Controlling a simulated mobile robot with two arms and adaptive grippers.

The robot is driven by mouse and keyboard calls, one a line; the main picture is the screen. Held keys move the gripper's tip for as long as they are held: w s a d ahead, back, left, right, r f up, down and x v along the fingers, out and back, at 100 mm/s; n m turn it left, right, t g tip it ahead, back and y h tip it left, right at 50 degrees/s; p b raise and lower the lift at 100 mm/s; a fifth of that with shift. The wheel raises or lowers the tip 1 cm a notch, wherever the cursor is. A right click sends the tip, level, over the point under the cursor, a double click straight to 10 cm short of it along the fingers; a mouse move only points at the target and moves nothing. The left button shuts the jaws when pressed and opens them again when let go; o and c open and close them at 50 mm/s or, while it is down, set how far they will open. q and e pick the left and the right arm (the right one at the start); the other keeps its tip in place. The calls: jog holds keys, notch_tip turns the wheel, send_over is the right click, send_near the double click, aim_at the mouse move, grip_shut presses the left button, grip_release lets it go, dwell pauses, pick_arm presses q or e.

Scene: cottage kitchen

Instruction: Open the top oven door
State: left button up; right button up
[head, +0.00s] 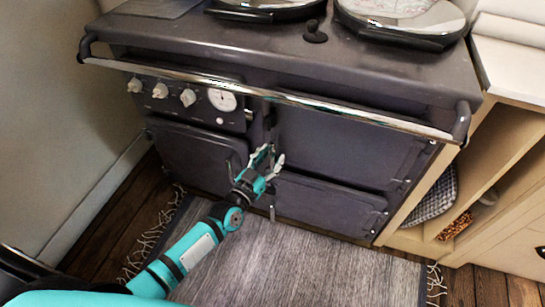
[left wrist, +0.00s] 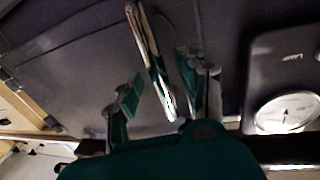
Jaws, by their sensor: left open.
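The top oven door (head: 345,150) is the dark upper right door of the range, and it is shut. It also fills much of the left wrist view (left wrist: 75,75). My left gripper (head: 270,157) is open at this door's left edge. In the left wrist view, a slim chrome handle (left wrist: 151,60) runs between the two spread fingers of my left gripper (left wrist: 160,78). I cannot tell whether either finger touches the handle. The gripper partly hides the handle in the head view. My right gripper is not in view.
A chrome rail (head: 345,115) crosses the range front above the doors. A lower right door (head: 325,205) and a left door (head: 195,157) are shut. Knobs (head: 160,91) and a round gauge (head: 222,99) sit upper left. Open wooden shelves (head: 490,190) stand right. A grey rug (head: 310,270) covers the floor.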

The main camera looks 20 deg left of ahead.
pick_arm(q)
jog(key=shift+w+d, duration=0.15)
jog(key=shift+w, duration=0.35)
grip_shut()
dwell(0.5)
